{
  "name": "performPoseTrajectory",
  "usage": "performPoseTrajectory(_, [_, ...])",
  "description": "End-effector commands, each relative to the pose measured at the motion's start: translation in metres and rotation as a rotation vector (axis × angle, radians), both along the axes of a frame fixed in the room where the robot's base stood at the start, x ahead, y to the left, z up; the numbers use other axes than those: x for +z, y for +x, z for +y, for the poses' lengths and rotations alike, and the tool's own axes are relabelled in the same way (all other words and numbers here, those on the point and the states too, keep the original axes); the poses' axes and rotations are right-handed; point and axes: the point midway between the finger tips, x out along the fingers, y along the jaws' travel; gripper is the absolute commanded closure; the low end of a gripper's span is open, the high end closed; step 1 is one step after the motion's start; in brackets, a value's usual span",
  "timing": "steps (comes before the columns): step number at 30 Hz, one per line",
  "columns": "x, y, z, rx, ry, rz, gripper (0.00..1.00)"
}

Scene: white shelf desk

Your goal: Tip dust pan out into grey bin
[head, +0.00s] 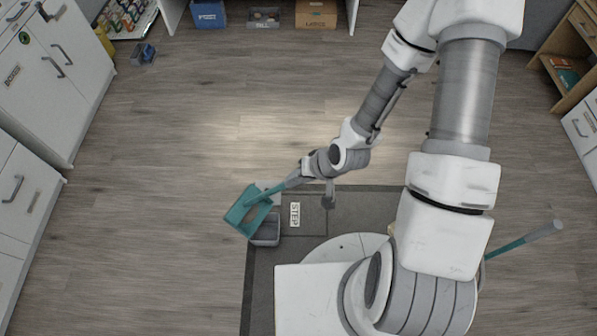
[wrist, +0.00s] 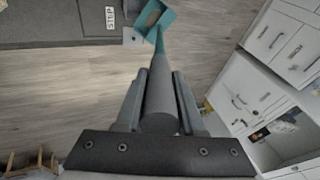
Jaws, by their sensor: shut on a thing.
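The teal dust pan (head: 238,217) hangs out from my gripper (head: 297,176) in the head view. My gripper is shut on its grey handle, which runs away between the two fingers (wrist: 159,82) in the wrist view. The pan (wrist: 166,17) is at the top of that view. The grey bin (head: 267,235) stands on the dark mat, just right of the pan and partly covered by it in the head view. The pan looks tilted and overlaps the bin's upper left. I cannot tell its height above the bin, or whether dust is in either.
The dark grey mat (head: 258,290) carries a STEP label (head: 295,214). A teal and grey stick (head: 525,240) juts out at right. White cabinets (head: 60,70) line the left. A small blue-grey object (head: 143,54) lies on the upper-left floor. The middle floor is clear.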

Motion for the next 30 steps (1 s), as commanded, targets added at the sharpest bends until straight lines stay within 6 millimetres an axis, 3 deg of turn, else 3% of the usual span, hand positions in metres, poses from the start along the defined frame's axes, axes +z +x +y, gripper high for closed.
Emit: performPoseTrajectory(30, [-0.0031,-0.0094,-0.0076,0.006,-0.002,-0.009,1.0])
